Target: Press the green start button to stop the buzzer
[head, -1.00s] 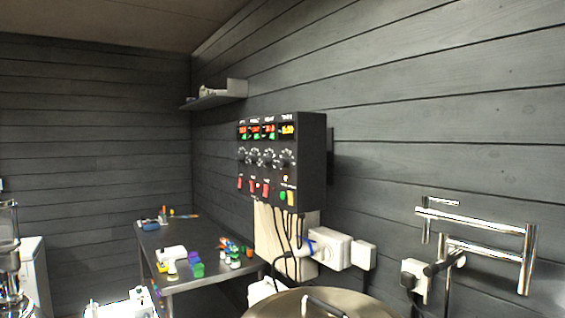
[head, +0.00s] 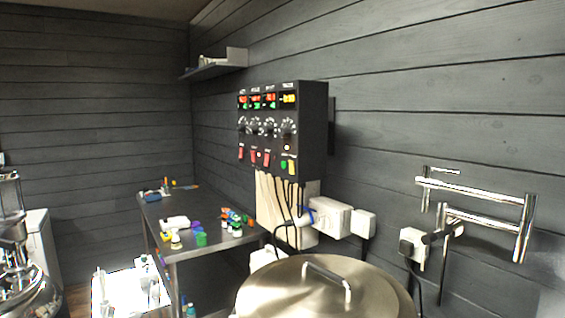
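A black control box (head: 284,128) is mounted on the dark plank wall near the middle of the head view. Its upper row has lit displays, with a row of dials below and red switches along the lower part. The green start button (head: 284,164) is at the lower right of the box's front, beside a yellow button (head: 292,167). I see the box's front at an angle. Neither of my grippers is in view.
A large lidded kettle (head: 322,290) stands in front below the box. A dark metal table (head: 160,211) with small coloured items is left of it. White sockets (head: 330,217) and metal pipes (head: 475,217) are on the wall. A white crate (head: 112,290) is low left.

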